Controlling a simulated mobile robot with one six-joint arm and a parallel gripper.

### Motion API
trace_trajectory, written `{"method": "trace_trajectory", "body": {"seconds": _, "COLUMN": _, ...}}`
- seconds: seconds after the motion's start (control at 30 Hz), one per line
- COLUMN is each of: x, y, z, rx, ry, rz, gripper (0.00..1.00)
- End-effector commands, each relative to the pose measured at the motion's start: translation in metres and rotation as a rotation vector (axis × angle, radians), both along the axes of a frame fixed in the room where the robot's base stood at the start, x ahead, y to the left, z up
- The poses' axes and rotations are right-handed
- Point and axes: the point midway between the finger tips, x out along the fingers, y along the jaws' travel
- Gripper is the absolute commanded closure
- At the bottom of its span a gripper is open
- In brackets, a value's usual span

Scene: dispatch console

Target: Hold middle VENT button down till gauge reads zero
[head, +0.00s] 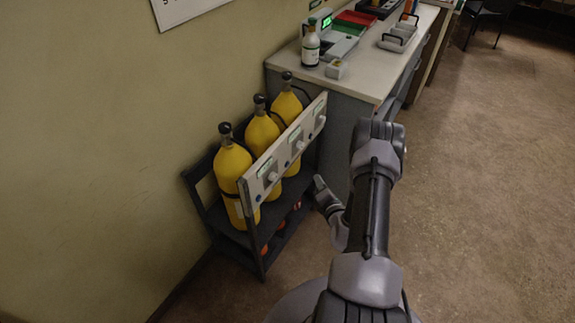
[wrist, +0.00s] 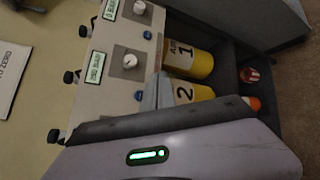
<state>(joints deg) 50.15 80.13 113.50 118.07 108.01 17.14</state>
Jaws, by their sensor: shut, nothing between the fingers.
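A pale panel (head: 284,157) is fixed across the front of a dark rack of yellow cylinders. It carries three stations, each with a small green gauge display, a knob and a blue button. In the wrist view the middle station seems to be the one with the lit gauge (wrist: 97,67), the knob (wrist: 129,60) and the blue button (wrist: 138,95). The gauge digits are too small to read surely. My gripper (head: 319,183) is shut and empty, in front of the panel; its tip (wrist: 164,90) appears beside that button. I cannot tell whether they touch. My gripper hides the third station.
Yellow cylinders (head: 232,172) with black valves stand behind the panel in the dark rack (head: 243,238). A counter (head: 352,78) behind holds a bottle (head: 311,45), a device with a green display and trays. Floor (head: 470,190) to the right is clear.

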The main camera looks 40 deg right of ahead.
Motion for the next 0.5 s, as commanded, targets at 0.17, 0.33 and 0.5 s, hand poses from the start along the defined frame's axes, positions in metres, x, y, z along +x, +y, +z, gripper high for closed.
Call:
{"method": "trace_trajectory", "body": {"seconds": 0.17, "x": 0.011, "y": 0.005, "z": 0.000, "rx": -0.001, "ry": 0.000, "rz": 0.004, "gripper": 1.00}}
{"method": "trace_trajectory", "body": {"seconds": 0.33, "x": 0.035, "y": 0.015, "z": 0.000, "rx": -0.001, "ry": -0.001, "rz": 0.006, "gripper": 1.00}}
{"method": "trace_trajectory", "body": {"seconds": 0.5, "x": 0.058, "y": 0.025, "z": 0.000, "rx": -0.001, "ry": -0.001, "rz": 0.006, "gripper": 1.00}}
